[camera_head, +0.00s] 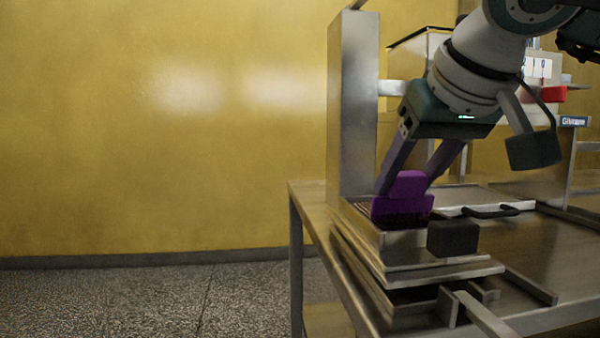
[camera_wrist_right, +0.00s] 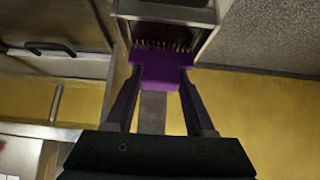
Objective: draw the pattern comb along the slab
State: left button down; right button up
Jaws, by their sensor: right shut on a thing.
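The purple pattern comb (camera_head: 408,190) is in my right gripper (camera_head: 405,184), whose two fingers are shut on its upper part. The comb's lower edge is down at the dark slab (camera_head: 408,219) in the metal frame on the table. In the right wrist view the comb (camera_wrist_right: 160,70) sits between the fingertips (camera_wrist_right: 158,82), its teeth pointing to the dark brown slab (camera_wrist_right: 165,34). I cannot tell how deep the teeth reach into the slab. The left gripper is not in view.
A steel table (camera_head: 540,250) carries the metal frame, with a dark block (camera_head: 453,238) at its front. A black handle (camera_head: 490,211) lies on a flat lid to the right. A tall metal post (camera_head: 353,105) stands behind. Open floor is at left.

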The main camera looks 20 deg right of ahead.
aim_at(403, 210)
jog(key=shift+s+a+b, duration=0.15)
jog(key=shift+s+b, duration=0.15)
jog(key=shift+s, duration=0.4)
jog(key=shift+s+a+b, duration=0.2)
jog(key=shift+s+b, duration=0.3)
jog(key=shift+s, duration=0.45)
dwell(0.5)
